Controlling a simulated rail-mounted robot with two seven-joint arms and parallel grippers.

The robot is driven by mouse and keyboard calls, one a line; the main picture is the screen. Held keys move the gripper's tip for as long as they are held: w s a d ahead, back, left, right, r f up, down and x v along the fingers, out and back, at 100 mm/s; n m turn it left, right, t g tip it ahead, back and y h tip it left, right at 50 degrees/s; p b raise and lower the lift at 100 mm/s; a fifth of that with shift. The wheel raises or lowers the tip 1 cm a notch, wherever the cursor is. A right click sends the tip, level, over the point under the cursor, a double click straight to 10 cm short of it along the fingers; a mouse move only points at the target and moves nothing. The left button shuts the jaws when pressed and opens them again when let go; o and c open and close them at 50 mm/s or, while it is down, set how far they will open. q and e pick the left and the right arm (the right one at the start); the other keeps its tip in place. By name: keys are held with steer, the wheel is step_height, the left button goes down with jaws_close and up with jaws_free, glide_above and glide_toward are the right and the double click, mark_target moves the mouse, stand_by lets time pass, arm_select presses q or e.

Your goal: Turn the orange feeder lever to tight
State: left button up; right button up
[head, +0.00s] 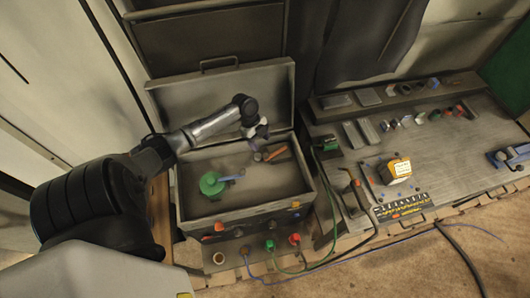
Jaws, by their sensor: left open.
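My left gripper (260,153) is just left of the lever, above the case floor. It is open, and I see nothing between its fingers. The gripper is small here, so I cannot tell whether a finger touches the lever. I cannot read any tight mark. My right gripper is not in view.
A green round part (211,184) with a blue handle sits left in the case (265,188). The raised lid (272,90) stands behind my wrist. Coloured plugs and cables line the front. A cluttered bench (440,150) stands to the right.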

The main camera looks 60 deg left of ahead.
mark_target(265, 154)
arm_select(q)
steer(key=shift+x, duration=3.55)
jaws_close()
